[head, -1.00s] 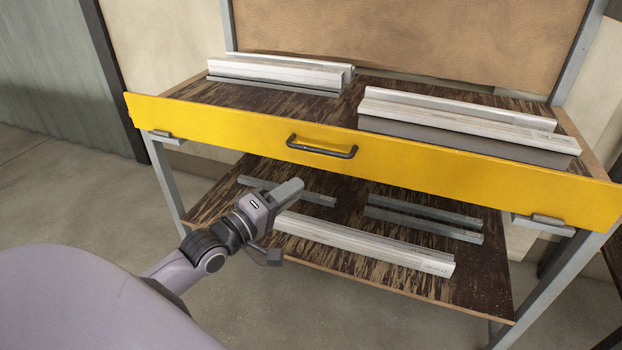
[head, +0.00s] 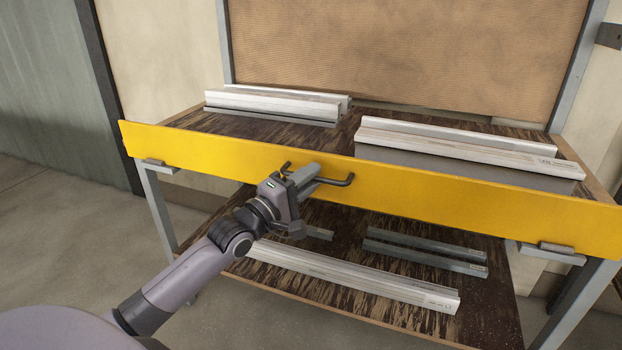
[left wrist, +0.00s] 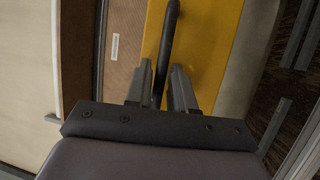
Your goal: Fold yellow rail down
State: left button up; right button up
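The yellow rail (head: 440,193) is a long flat board standing upright along the front edge of the bench. Its dark bar handle (head: 338,182) is at the middle of its front face. My left gripper (head: 312,172) is at the left part of the handle, which its fingers partly hide. In the left wrist view the handle (left wrist: 171,35) runs between the two fingers (left wrist: 163,75), with a small gap beside them, so the gripper looks open around it. The yellow rail (left wrist: 215,40) fills the space behind. My right gripper is not in view.
Pale profiles lie on the bench top at left (head: 270,104) and right (head: 460,146). The lower shelf holds a long pale profile (head: 360,279) and dark bars (head: 425,252). Small grey brackets sit under the rail at left (head: 157,165) and right (head: 552,253). Floor in front is clear.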

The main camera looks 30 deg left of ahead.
pick_arm(q)
jog(key=shift+w, duration=0.35)
grip_shut()
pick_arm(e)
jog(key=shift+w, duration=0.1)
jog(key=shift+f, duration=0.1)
